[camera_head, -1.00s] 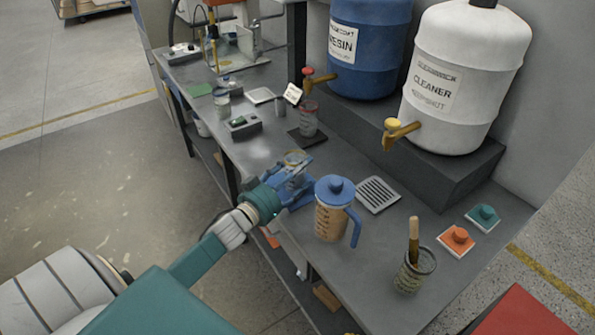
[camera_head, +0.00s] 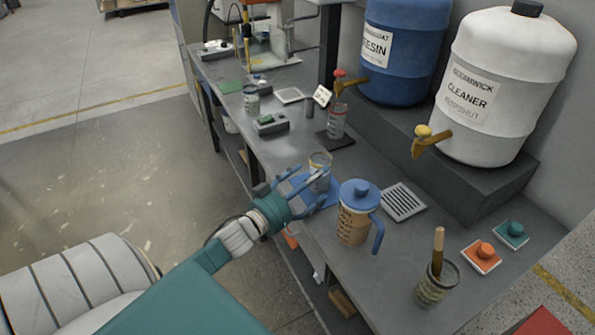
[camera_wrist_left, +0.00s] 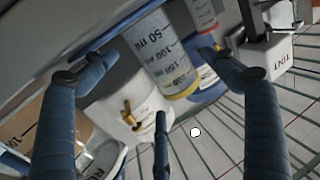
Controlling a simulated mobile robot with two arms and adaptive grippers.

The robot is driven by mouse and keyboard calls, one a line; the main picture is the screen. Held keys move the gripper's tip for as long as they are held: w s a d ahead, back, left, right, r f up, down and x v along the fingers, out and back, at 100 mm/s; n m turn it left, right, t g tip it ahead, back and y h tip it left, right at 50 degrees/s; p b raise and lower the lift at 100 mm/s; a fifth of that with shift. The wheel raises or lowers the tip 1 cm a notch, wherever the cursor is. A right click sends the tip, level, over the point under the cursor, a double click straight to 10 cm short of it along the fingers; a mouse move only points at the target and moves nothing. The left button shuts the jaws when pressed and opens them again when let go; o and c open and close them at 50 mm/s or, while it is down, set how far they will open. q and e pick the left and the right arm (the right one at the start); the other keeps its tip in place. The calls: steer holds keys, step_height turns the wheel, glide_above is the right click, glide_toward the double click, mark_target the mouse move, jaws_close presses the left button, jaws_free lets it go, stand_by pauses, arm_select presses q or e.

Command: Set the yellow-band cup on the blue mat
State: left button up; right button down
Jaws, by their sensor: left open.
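The yellow-band cup (camera_head: 320,159), a clear graduated cup, stands upright beside the blue-lidded jug. Its base appears to be on the blue mat (camera_head: 328,197), though my fingers partly cover the cup and mat. My left gripper (camera_head: 308,187) is at the cup's near left side, its fingers spread apart. In the left wrist view the cup (camera_wrist_left: 168,62) shows its printed marks and yellow band between the open fingers, with visible space around it. The mat is not clear there. My right gripper is not in view.
The jug (camera_head: 356,213) stands just right of the cup. A red-band cup (camera_head: 337,122) stands on a dark mat behind. A metal grate (camera_head: 403,202), a jar with a brush (camera_head: 437,285) and two drums (camera_head: 490,90) are to the right.

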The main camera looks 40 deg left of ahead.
arm_select(q)
steer(key=s, duration=0.7)
steer(key=shift+s+a+b, duration=0.3)
steer(key=shift+s+b, duration=0.1)
